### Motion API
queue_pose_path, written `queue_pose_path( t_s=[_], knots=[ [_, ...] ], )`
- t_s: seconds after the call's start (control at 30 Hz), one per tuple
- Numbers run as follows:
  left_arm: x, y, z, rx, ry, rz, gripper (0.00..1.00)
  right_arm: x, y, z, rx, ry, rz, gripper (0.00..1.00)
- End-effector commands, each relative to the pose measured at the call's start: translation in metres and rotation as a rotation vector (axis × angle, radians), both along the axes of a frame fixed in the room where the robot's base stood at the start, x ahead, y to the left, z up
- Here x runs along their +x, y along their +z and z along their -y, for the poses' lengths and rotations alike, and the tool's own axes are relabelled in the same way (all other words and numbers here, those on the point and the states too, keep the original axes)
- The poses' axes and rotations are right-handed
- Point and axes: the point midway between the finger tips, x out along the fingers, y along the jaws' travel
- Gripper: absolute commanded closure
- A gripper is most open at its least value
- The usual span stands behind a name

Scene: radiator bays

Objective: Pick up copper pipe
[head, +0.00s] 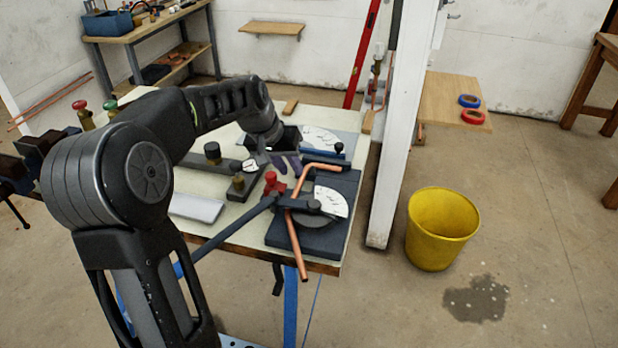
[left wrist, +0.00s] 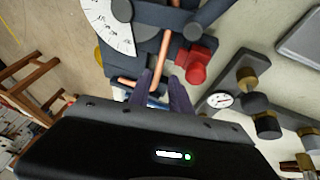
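The copper pipe (head: 293,245) is bent and lies in a dark pipe bender (head: 333,223) with a white dial on the bench. One end sticks out past the front edge, and the far end turns right. My left gripper (head: 289,166) reaches down over the bench beside the pipe's far stretch. In the left wrist view its two dark purple fingers (left wrist: 162,82) are apart, with the pipe (left wrist: 164,48) running toward the gap between them. Gaps show beside the pipe, so I see no grip on it. The bender's red knob (left wrist: 194,66) is close by. My right gripper is out of view.
Gauge and valve fittings (head: 238,184) and a grey tray (head: 196,207) stand left on the bench. A white post (head: 398,130) rises at its right edge. A yellow bucket (head: 440,230) stands on the floor at right, by a wet patch.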

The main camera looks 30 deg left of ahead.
Motion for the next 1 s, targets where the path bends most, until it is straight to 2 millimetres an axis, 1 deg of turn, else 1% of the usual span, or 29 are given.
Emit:
queue_pose_path(
  t_s=[0.07,0.37,0.47,0.6,0.73,0.83,1.0],
  knots=[
    [0.002,-0.004,0.0,-0.001,0.001,-0.001,0.76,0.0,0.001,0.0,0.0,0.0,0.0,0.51],
    [0.002,-0.006,0.0,0.0,0.001,0.0,0.76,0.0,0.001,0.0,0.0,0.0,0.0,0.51],
    [0.006,-0.013,0.001,-0.002,0.001,-0.003,0.76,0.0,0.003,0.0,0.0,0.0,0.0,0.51],
    [0.014,-0.03,0.003,-0.001,0.001,-0.004,0.76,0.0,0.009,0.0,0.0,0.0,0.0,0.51],
    [0.022,-0.046,0.004,-0.001,0.001,-0.002,0.76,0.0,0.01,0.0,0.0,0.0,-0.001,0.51],
    [0.024,-0.051,0.004,-0.001,0.001,0.0,0.76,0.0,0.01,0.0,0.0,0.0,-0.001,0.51],
    [0.025,-0.051,0.004,-0.001,0.001,0.001,0.76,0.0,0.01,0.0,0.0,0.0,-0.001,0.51]
  ],
)
